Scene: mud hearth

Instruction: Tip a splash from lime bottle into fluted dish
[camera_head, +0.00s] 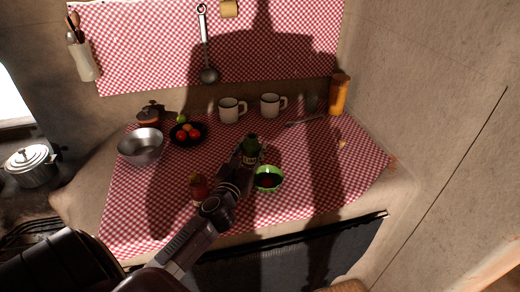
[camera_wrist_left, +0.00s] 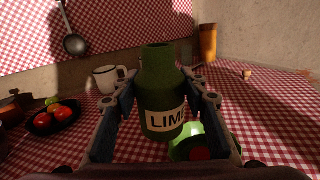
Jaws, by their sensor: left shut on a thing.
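The lime bottle (camera_wrist_left: 160,85) is dark green with a label reading "LIM", and it stands upright between the fingers of my left gripper (camera_wrist_left: 160,103). In the head view the bottle (camera_head: 250,148) is at the end of my left arm, and the left gripper (camera_head: 245,158) is shut on it. The fluted dish (camera_head: 268,179) is a small green bowl with a dark inside, just right of and nearer than the bottle. In the wrist view the dish (camera_wrist_left: 193,140) is partly hidden behind the bottle and right finger. My right gripper is not in view.
A red jar (camera_head: 198,188) stands left of my left gripper. A metal bowl (camera_head: 141,147), a black fruit bowl (camera_head: 203,137), two white mugs (camera_head: 229,111) and an orange container (camera_head: 339,95) stand farther back. The checked cloth (camera_head: 330,180) is clear right of the dish.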

